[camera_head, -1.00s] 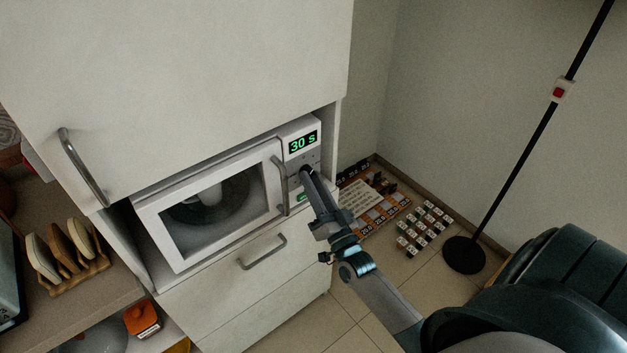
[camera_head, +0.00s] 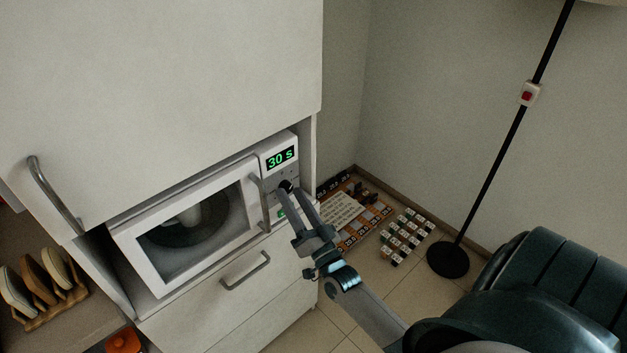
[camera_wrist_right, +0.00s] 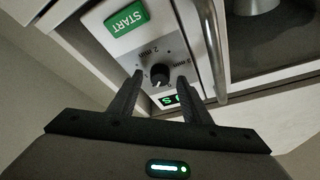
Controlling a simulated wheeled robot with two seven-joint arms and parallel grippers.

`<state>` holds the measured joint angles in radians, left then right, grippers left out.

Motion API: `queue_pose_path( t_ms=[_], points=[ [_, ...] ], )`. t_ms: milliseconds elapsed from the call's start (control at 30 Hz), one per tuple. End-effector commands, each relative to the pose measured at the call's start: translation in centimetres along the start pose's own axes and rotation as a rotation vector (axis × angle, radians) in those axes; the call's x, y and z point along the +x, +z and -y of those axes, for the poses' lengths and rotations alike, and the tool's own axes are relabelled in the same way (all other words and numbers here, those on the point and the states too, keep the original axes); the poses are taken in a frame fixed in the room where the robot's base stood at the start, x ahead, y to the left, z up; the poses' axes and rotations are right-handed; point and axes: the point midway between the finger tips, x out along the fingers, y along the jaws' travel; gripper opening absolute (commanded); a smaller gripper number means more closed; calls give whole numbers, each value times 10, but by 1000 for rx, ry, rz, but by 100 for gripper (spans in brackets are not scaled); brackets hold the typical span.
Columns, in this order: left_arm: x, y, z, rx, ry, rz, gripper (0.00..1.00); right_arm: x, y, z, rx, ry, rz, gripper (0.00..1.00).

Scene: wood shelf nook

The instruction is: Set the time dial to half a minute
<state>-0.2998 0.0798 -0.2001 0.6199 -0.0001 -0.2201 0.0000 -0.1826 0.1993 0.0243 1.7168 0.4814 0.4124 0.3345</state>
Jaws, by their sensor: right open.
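The microwave (camera_head: 130,255) is white with its door shut, and its green display (camera_head: 282,158) reads "30 s". The time dial (camera_head: 286,186) is a dark round knob below the display; in the right wrist view the dial (camera_wrist_right: 160,75) shows between the two fingers, with "2 min" and another "min" mark around it. My right gripper (camera_head: 297,193) is open in front of the control panel, and it also shows in the right wrist view (camera_wrist_right: 165,82). I cannot tell whether a finger touches the dial. A green START button (camera_wrist_right: 127,19) lies beyond the dial. My left gripper is not in view.
The microwave's door handle (camera_wrist_right: 215,50) is close beside my right fingers. A drawer (camera_head: 215,300) is below the microwave. A game board (camera_head: 350,210) with pieces and several small blocks lie on the floor to the right, near a lamp stand (camera_head: 447,259).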

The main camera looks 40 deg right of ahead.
Motion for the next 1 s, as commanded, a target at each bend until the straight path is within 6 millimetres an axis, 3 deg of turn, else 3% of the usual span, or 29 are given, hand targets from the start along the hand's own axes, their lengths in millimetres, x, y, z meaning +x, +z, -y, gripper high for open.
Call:
queue_pose_path(
  t_ms=[267, 700, 800, 1000],
  points=[
    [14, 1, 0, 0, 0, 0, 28, -36, 3, -2, 0, 2, 3, 44],
    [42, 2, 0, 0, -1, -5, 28, -122, 3, -2, 1, 2, 3, 44],
    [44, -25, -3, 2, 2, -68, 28, -137, 2, -2, 1, 2, 1, 44],
    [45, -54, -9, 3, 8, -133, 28, -160, 1, -1, 1, 1, 1, 44]
  ],
)
